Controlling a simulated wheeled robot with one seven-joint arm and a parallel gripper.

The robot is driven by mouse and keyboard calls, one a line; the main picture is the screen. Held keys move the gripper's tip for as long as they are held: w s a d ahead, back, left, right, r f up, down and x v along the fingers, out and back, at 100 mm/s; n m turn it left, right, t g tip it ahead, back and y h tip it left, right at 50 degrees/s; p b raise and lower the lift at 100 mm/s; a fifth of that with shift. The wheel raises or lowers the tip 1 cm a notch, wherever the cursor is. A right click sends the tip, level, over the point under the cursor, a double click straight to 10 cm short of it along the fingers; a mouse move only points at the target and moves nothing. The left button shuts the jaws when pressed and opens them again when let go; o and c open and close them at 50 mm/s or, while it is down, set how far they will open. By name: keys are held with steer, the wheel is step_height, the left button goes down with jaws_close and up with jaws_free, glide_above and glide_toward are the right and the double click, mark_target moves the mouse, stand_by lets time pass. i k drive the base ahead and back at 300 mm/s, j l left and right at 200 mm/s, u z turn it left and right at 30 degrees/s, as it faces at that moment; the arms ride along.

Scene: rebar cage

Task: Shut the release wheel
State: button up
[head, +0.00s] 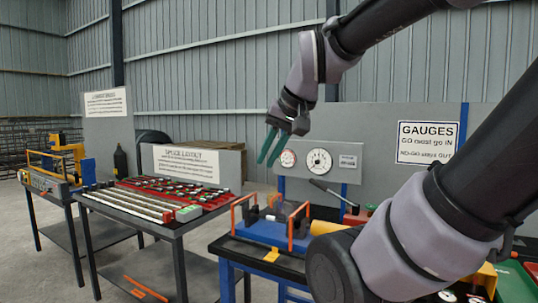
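I cannot clearly make out a release wheel in the head view; part of the middle bench is hidden behind my arm. A grey panel with two round dials, one pinkish (288,158) and one white (319,161), stands behind that bench. A dark lever (330,191) slants in front of the panel, with a small red part (356,216) below its right end. My gripper (267,163) hangs in the air left of the dials, its two teal fingers pointing down and to the left. A gap shows between the fingers and nothing is in them.
A blue fixture with orange uprights (291,229) stands on the middle bench under my gripper. A left table holds grey bars and red trays (175,190). A yellow machine (67,155) stands farther left. A gauges sign (427,142) hangs at right. Open floor lies between the tables.

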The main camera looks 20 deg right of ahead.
mark_target(369, 206)
steer(key=z, duration=1.35)
